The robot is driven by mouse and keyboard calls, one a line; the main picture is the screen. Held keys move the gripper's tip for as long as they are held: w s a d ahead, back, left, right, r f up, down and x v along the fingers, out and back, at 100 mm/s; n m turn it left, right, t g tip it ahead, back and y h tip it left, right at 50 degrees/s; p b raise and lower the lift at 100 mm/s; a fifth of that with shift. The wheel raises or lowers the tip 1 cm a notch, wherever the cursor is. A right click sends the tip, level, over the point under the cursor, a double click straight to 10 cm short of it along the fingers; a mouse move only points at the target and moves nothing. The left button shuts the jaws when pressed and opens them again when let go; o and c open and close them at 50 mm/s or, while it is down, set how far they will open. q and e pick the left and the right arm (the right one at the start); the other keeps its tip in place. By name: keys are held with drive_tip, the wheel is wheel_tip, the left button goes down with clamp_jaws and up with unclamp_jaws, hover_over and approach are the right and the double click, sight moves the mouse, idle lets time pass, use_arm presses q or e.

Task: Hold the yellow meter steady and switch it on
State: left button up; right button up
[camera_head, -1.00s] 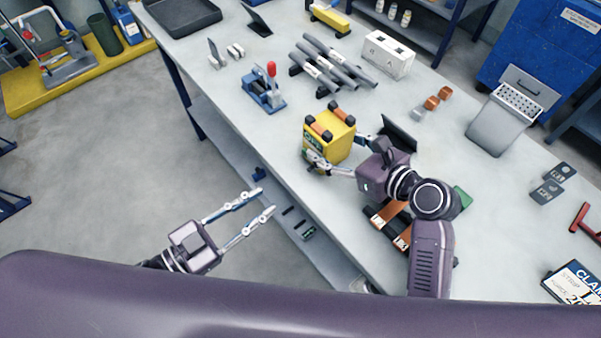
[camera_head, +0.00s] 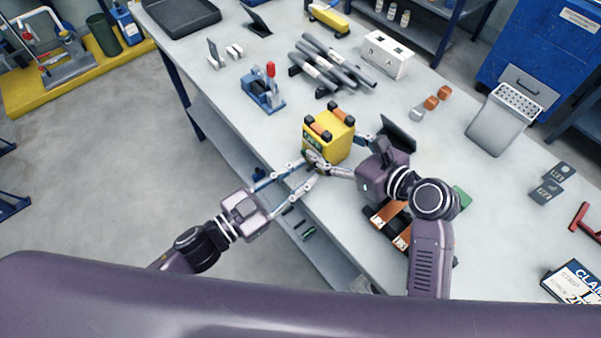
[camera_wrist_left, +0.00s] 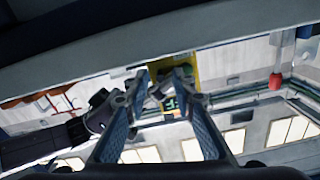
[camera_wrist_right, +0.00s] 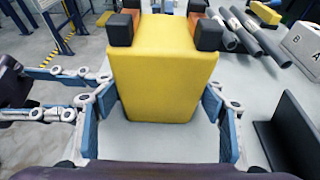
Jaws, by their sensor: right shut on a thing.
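The yellow meter (camera_head: 329,138) is a boxy case with black and orange pieces on top, standing upright near the front edge of the table. My right gripper (camera_head: 343,158) is shut on it, one finger on each side, and the right wrist view shows the meter (camera_wrist_right: 162,75) filling the space between the fingers. My left gripper (camera_head: 311,172) is open and empty, its fingertips close to the meter's front face. In the left wrist view the meter (camera_wrist_left: 185,70) shows past the open fingers. Its front panel is mostly hidden there by the fingers.
A blue clamp device with a red knob (camera_head: 265,90) stands behind and left of the meter. Grey tubes (camera_head: 325,65) lie on a rack behind it. A dark angled plate (camera_head: 398,135) stands to its right. Orange and black parts (camera_head: 390,225) lie near my right arm.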

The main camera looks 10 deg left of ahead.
use_arm(q)
clamp_jaws()
idle(0.3)
drive_tip(key=shift+w+d+r, duration=0.1)
drive_tip(key=shift+d+r, duration=0.05)
drive_tip(key=shift+r, duration=0.15)
drive_tip(key=shift+g+y, duration=0.5)
unclamp_jaws()
